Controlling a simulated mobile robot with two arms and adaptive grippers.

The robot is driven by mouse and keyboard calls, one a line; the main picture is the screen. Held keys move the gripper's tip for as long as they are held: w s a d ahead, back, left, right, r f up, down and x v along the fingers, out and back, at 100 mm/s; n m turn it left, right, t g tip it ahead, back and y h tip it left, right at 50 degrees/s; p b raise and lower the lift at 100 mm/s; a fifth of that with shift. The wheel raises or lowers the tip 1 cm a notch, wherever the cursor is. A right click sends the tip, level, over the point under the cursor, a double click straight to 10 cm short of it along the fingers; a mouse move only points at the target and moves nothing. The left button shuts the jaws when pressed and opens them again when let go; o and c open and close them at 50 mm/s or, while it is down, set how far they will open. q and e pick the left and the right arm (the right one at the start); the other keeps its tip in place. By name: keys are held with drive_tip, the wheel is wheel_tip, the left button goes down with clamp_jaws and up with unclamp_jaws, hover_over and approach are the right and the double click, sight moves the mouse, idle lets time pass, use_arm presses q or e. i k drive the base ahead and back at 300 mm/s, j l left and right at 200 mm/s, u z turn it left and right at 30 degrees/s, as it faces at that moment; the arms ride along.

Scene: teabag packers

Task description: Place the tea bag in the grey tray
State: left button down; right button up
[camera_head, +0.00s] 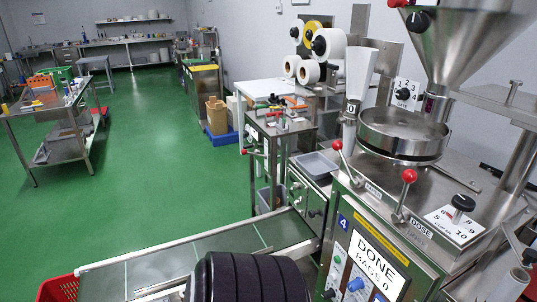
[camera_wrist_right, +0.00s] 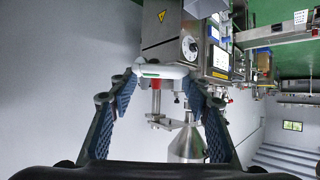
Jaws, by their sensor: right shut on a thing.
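My right gripper (camera_wrist_right: 160,82) shows in the right wrist view, its two blue-padded fingers on either side of a thin white thing. This white thing with a green mark (camera_wrist_right: 160,71) looks like the tea bag; it lies across between the fingertips, and the gripper is shut on it. A shallow grey tray (camera_head: 314,166) sits at the middle right of the head view, beside the dosing machine, and looks empty. Neither gripper shows in the head view. I cannot tell how far the bag is from the tray.
The dosing machine (camera_head: 375,235), with red-knobbed levers and a steel hopper (camera_head: 465,40), stands at the right. A conveyor (camera_head: 210,250) runs in front. A red crate (camera_head: 58,289) is at the lower left. Green floor (camera_head: 150,150) lies open beyond.

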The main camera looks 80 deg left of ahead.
sight(317, 169)
drive_tip(key=u, duration=1.75)
drive_tip(key=i+j+u, duration=0.2)
drive_tip(key=u, duration=0.15)
drive_tip(key=i+j+u, duration=0.2)
drive_tip(key=u, duration=0.15)
drive_tip(key=i+j+u, duration=0.15)
drive_tip(key=u, duration=0.25)
drive_tip(key=i, duration=0.8)
drive_tip(key=l, duration=0.25)
drive_tip(key=i+l, duration=0.1)
drive_tip(key=l, duration=0.15)
